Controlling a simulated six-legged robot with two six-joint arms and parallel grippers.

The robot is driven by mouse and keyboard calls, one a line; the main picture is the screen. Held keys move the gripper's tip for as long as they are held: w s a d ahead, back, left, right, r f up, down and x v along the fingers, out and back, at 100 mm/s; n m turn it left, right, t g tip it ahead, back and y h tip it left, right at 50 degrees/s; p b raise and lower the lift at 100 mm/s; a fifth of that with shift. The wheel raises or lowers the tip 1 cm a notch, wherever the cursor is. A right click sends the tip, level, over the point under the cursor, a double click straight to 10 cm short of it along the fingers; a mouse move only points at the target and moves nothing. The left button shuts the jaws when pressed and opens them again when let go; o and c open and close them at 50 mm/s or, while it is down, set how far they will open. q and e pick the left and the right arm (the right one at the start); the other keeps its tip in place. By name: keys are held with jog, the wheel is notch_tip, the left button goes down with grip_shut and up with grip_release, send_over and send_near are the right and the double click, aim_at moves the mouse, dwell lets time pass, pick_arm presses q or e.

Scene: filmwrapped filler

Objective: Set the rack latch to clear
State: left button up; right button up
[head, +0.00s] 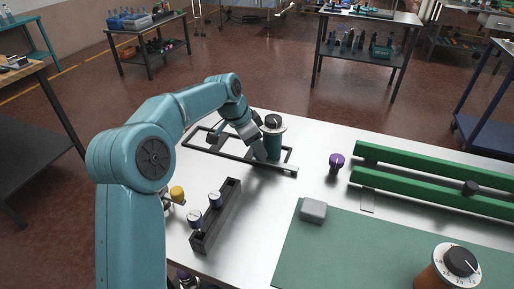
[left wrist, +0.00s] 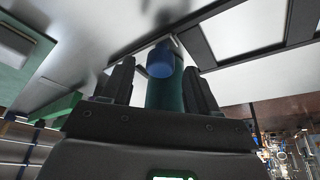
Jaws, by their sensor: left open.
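My left gripper (head: 261,152) is low over the dark flat frame (head: 208,150) on the white table, right beside a teal cylinder (head: 273,145) with a pale collar and a black knob on top. In the left wrist view the open fingers (left wrist: 160,85) stand on either side of a teal cylinder (left wrist: 165,95) with a blue end; I cannot tell whether they touch it. A dark narrow rack (head: 232,200) holds two blue-and-white cans. No part is clearly readable as the rack latch, and no "clear" mark is legible. My right gripper is not in view.
A purple knob (head: 336,160) stands right of the frame. Green rails (head: 420,165) with a dark knob lie at the right. A yellow-topped item (head: 177,192) is at left.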

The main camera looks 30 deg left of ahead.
pick_arm(q)
jog(key=shift+w+d+f, duration=0.15)
jog(key=shift+f, duration=0.4)
